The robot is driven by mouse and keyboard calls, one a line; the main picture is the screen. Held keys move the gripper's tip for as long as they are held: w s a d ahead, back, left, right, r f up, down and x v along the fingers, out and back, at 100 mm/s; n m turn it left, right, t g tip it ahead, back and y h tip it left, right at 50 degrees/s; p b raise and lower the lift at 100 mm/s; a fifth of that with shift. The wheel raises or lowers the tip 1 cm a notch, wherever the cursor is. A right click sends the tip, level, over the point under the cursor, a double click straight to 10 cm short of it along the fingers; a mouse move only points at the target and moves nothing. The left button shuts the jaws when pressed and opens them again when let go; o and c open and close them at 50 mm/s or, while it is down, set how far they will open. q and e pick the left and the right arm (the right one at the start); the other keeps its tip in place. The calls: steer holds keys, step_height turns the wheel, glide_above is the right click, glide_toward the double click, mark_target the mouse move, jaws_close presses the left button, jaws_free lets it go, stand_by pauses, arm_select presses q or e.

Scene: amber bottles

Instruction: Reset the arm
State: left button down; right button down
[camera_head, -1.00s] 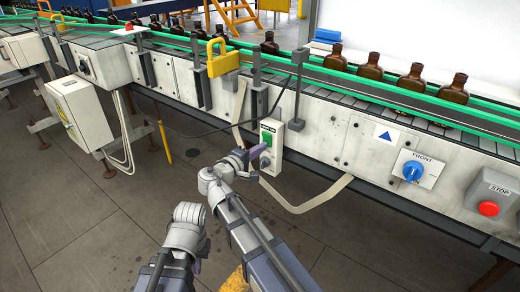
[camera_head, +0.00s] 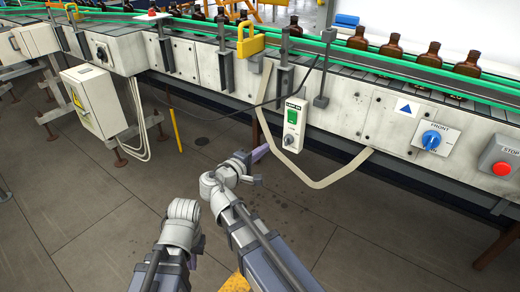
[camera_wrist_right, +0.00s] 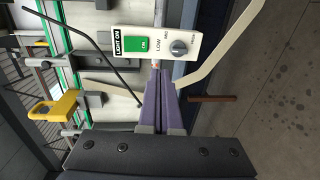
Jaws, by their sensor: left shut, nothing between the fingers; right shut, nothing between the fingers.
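My right gripper (camera_head: 260,153) has slim purple fingers, closed together and empty. In the head view it is below and left of the small white control box (camera_head: 293,125), with a gap in the picture. In the right wrist view the shut purple fingers (camera_wrist_right: 156,90) point toward the same box (camera_wrist_right: 152,43), which shows a green switch and a grey knob. My left gripper (camera_head: 192,262) is low in the head view, left of the right forearm. Only a bit of its purple fingers shows beside the left arm; the rest is hidden.
A conveyor (camera_head: 375,118) with green rails runs across the back, carrying several amber bottles (camera_head: 467,64). A yellow padlock (camera_head: 250,39), a blue knob (camera_head: 431,139) and a red stop button (camera_head: 501,168) are on it. A cable loop (camera_head: 330,180) hangs below.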

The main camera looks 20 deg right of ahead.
stand_by(0.3)
